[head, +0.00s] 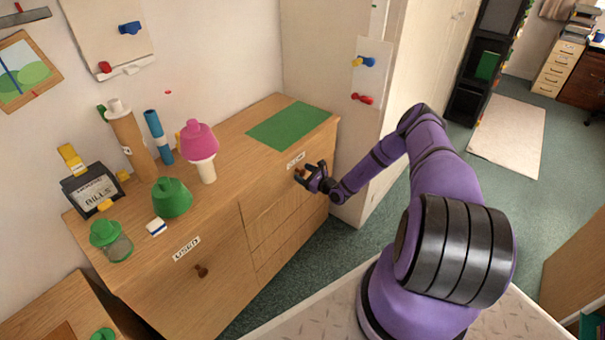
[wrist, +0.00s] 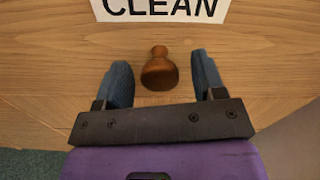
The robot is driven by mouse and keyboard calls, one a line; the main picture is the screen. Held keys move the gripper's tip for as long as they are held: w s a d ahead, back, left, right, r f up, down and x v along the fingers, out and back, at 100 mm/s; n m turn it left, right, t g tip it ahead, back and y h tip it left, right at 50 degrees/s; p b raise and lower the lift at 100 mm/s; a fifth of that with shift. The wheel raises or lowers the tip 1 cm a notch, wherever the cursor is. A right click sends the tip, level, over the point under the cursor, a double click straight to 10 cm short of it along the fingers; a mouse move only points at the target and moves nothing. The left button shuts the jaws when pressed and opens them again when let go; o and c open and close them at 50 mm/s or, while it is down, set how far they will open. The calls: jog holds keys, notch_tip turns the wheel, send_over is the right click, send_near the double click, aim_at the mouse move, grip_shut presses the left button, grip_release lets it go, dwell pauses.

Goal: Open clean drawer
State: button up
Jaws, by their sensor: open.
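The clean drawer (head: 272,204) is the upper right drawer front of the wooden cabinet, and it looks closed. Its white CLEAN label (wrist: 160,8) is at the top of the wrist view and also shows in the head view (head: 295,160). A brown wooden knob (wrist: 159,69) sits below the label. My gripper (wrist: 163,85) is open, with one blue-grey finger on each side of the knob. There are gaps between the fingers and the knob in the wrist view. In the head view my gripper (head: 308,176) is at the drawer front, and it partly hides the knob.
The cabinet top (head: 235,150) holds a green mat (head: 286,126), a pink-topped item (head: 199,142), a green item (head: 171,197) and a bills box (head: 92,188). A USED drawer (head: 190,285) is to the left. A tall white cabinet (head: 318,60) stands close on the right.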

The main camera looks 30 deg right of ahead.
jog(key=shift+w+a, duration=0.15)
jog(key=shift+w, duration=0.25)
grip_shut()
jog(key=v, duration=2)
jog(key=shift+s, duration=0.2)
jog(key=shift+r, duration=0.1)
grip_release()
jog(key=v, duration=1)
jog(key=shift+s+d, duration=0.2)
jog(key=shift+s, duration=0.15)
